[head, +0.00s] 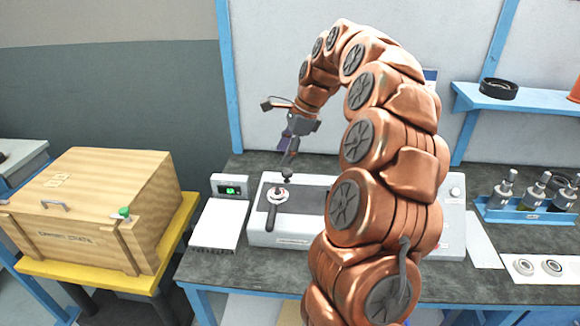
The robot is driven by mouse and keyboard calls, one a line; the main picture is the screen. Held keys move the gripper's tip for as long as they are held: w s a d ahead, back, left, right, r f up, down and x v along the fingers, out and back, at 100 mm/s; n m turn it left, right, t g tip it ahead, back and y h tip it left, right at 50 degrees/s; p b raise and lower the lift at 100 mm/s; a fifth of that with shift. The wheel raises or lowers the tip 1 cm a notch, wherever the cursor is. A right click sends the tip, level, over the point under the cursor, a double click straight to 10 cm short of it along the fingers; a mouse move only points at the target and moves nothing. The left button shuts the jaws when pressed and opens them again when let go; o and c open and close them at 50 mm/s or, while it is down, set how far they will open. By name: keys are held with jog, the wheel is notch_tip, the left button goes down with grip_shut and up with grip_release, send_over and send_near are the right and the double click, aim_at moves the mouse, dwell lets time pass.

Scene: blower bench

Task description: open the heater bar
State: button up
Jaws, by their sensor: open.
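A pale grey bench machine (262,236) stands on the dark bench top, partly hidden behind my copper arm. A dark flat strip (308,199) runs along its top; it may be the heater bar, but I cannot tell for certain. A black lever (271,215) with a round light hub sits at the machine's left end. A black knob (287,174) stands at the back of that end. My gripper (288,156) is open and points down just above the knob. It appears empty, and I cannot tell whether a fingertip touches the knob.
A wooden crate (95,210) stands on a yellow-topped stand further left. A blue bottle rack (525,214) and ring parts on a white sheet (536,267) are at right.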

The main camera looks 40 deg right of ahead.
aim_at(288, 172)
jog(key=d+f+m, duration=0.1)
jog(key=d+m, duration=0.2)
jog(key=d, duration=0.3)
jog(key=shift+w+p+x, duration=0.2)
jog(key=shift+p+x, duration=0.15)
jog(key=shift+x, duration=1)
jog(key=shift+w+p+x, duration=0.2)
jog(key=shift+p+x, duration=0.2)
jog(key=shift+x, duration=0.95)
jog(key=shift+w+p+x, duration=0.2)
jog(key=shift+p+x, duration=0.15)
jog(key=shift+x, duration=1)
jog(key=shift+r, duration=0.15)
jog(key=shift+c, duration=0.2)
grip_shut()
